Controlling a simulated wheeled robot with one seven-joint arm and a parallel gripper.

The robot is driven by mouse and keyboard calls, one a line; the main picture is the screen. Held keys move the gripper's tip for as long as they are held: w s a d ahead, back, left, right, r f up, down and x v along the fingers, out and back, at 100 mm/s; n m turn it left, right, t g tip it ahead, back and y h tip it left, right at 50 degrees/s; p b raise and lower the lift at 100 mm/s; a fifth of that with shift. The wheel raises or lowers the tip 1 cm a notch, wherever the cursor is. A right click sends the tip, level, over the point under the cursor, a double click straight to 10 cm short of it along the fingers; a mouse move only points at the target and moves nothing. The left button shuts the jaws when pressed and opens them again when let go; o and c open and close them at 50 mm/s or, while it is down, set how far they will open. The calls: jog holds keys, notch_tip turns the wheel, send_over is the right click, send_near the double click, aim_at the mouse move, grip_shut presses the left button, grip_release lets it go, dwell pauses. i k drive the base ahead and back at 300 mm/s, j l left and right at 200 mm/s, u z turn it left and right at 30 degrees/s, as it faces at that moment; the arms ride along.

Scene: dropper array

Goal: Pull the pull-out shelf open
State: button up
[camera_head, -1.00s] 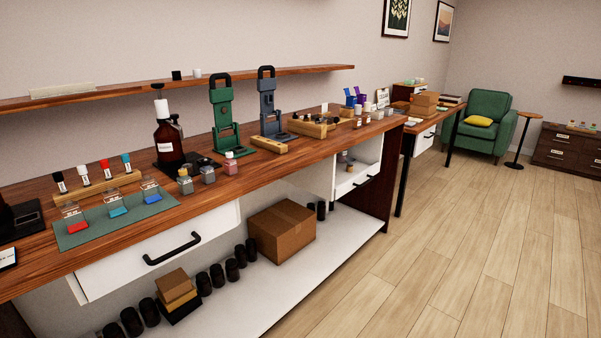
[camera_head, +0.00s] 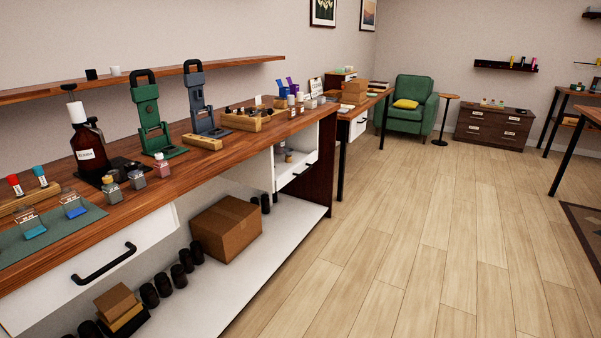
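Under the right end of the workbench is a white shelf unit (camera_head: 289,182) with a small dark handle (camera_head: 299,170) on its front. It looks like the pull-out shelf, with small bottles standing in it; how far out it is I cannot tell. My gripper is out of view, and nothing of my arm shows near either handle.
The wooden bench (camera_head: 180,195) holds a brown bottle (camera_head: 88,145), green and blue-grey presses and small bottles. A cardboard box (camera_head: 226,228) and several black cylinders sit on the low white shelf (camera_head: 215,285). The wooden floor (camera_head: 400,250) to the right is clear.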

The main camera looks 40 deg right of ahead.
aim_at(285, 168)
jog(key=i+l+z, duration=0.1)
jog(key=z, duration=0.2)
jog(key=i+l+z, duration=0.1)
jog(key=z, duration=0.2)
jog(key=i+l+z, duration=0.3)
jog(key=i, duration=0.35)
jog(key=i+z, duration=0.3)
jog(key=i, duration=0.35)
jog(key=i+l, duration=0.1)
jog(key=i, duration=1.05)
jog(key=l+z, duration=0.05)
jog(key=l, duration=0.05)
